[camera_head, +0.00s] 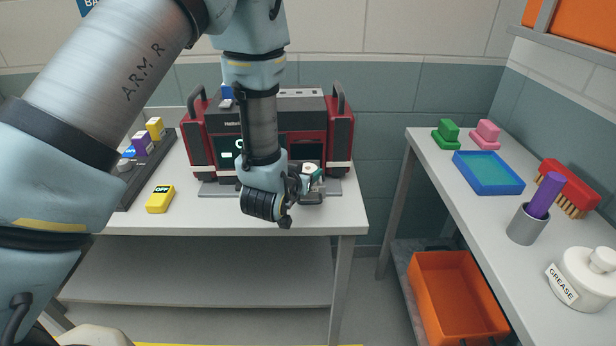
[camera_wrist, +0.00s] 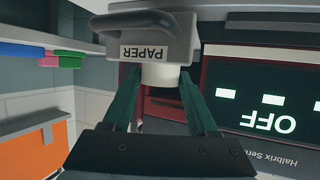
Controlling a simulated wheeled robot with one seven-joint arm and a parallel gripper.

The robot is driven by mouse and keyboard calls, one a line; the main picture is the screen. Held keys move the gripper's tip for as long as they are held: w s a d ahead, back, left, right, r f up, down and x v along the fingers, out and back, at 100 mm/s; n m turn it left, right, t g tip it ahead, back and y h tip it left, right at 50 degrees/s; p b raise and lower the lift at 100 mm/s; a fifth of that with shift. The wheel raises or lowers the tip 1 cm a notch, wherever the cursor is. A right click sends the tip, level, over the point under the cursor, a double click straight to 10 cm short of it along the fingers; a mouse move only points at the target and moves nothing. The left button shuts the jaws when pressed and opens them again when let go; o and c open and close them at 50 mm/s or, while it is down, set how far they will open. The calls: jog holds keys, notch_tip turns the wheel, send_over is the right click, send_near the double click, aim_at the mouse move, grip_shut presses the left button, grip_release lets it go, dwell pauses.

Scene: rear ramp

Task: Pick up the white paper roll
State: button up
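The white paper roll (camera_wrist: 161,76) shows upside down in the wrist view, at a grey holder (camera_wrist: 150,30) labelled PAPER. The two dark green fingers of my gripper (camera_wrist: 160,78) stand on either side of the roll and nearly fill the gap with it. I cannot tell whether they press on it. In the head view the roll (camera_head: 311,168) shows as a small white top at the right front of a red and black machine, with the grey holder (camera_head: 313,198) below. My gripper (camera_head: 306,178) is there too, partly hidden by my wrist.
The red and black machine (camera_head: 343,140) with an OFF display stands close behind my wrist. A yellow OFF block (camera_head: 160,198) lies left on the table. The right bench (camera_head: 470,215) holds a blue tray (camera_head: 488,172), a grey cup and a grease pot. An orange crate (camera_head: 455,300) is below.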

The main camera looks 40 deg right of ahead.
grip_shut()
jog(key=shift+r, duration=0.1)
dwell(0.3)
